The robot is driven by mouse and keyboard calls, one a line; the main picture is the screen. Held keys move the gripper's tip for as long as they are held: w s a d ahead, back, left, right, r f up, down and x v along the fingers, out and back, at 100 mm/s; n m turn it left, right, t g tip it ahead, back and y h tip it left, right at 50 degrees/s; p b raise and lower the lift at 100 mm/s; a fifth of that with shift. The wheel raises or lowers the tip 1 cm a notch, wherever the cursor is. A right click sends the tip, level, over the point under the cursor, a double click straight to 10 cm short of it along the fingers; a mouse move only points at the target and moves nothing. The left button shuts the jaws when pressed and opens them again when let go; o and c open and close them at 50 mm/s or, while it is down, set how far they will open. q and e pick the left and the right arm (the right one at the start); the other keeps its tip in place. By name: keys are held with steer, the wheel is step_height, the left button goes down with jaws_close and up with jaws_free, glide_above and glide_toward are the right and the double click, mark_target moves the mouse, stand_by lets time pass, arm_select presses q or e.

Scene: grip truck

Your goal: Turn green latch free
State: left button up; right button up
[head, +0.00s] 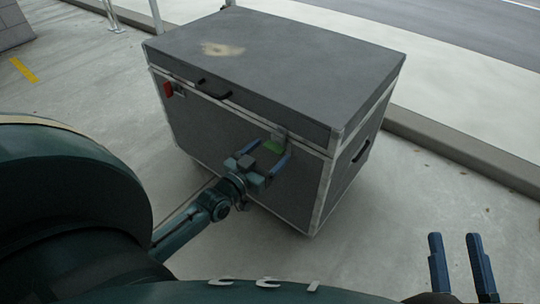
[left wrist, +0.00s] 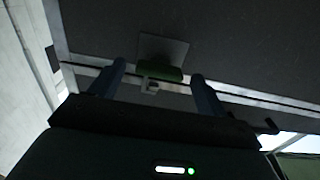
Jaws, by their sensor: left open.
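A grey flight case (head: 235,125) with metal edges stands on the pavement in the head view. The green latch (head: 273,147) is on its front face at the right, below the lid seam. In the left wrist view the green latch (left wrist: 160,73) lies in front of a grey plate. My left gripper (head: 270,157) is open, with its fingers on either side of the latch; I cannot tell whether they touch it. It also shows in the left wrist view (left wrist: 157,82). My right gripper (head: 454,258) is open and empty at the lower right, away from the case.
A red latch (head: 168,89) is on the front face at the left. A black handle (head: 214,91) is on the lid's front edge and another (head: 361,151) on the right side. A kerb (head: 450,145) runs behind the case.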

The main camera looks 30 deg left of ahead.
arm_select(q)
steer(key=shift+w+d, duration=0.1)
steer(key=shift+w, duration=0.55)
arm_select(e)
steer(key=shift+r, duration=0.25)
arm_select(q)
steer(key=c, duration=1)
arm_select(e)
steer(key=shift+w, duration=0.1)
